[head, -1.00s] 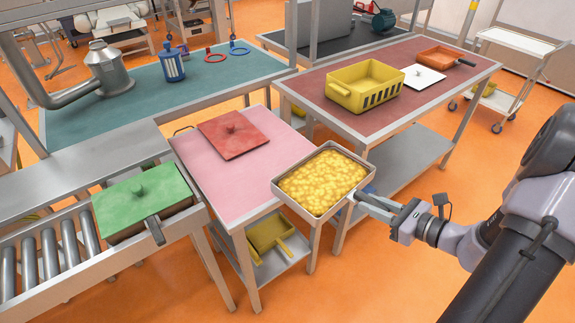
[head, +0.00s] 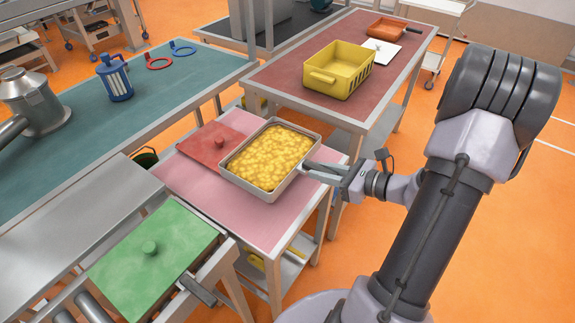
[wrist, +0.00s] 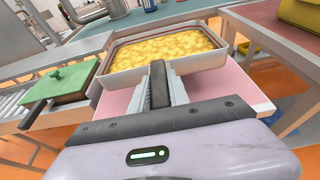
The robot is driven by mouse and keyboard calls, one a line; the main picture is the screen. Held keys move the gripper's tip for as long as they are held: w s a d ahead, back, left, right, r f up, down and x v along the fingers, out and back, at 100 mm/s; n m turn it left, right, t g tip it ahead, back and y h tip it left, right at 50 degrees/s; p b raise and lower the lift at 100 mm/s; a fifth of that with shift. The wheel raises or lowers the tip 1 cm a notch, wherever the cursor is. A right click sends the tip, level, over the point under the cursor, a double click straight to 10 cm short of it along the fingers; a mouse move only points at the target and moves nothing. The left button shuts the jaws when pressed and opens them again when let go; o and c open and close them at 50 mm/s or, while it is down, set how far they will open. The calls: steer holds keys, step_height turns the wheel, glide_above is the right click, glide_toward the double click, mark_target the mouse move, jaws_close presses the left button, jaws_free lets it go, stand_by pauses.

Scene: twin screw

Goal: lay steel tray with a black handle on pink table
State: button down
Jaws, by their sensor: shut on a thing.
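The steel tray (head: 226,178) is filled with a yellow, lumpy food. It is over the pink table (head: 181,182), and I cannot tell whether it touches the top. My gripper (head: 318,171) is shut on the tray's black handle (wrist: 159,84), at the tray's right side in the head view. The wrist view shows the handle running forward from my gripper to the tray (wrist: 186,66). The tray hides part of the pink table and part of a red lid (head: 208,146).
A green-lidded container (head: 150,262) with a dark handle stands at the front left. A yellow crate (head: 339,70), a white board (head: 384,52) and an orange pan (head: 388,27) are on the dark red table behind. The pink table's front is bare.

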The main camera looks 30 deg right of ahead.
steer(key=shift+w+a, duration=0.1)
steer(key=shift+s+d+f, duration=0.2)
steer(key=shift+f, duration=0.1)
step_height(320, 180, down, 6)
steer(key=b, duration=0.5)
steer(key=shift+s+d, duration=0.15)
steer(key=shift+f+b, duration=0.55)
steer(key=c, duration=1.2)
jaws_free()
steer(key=shift+o, duration=0.2)
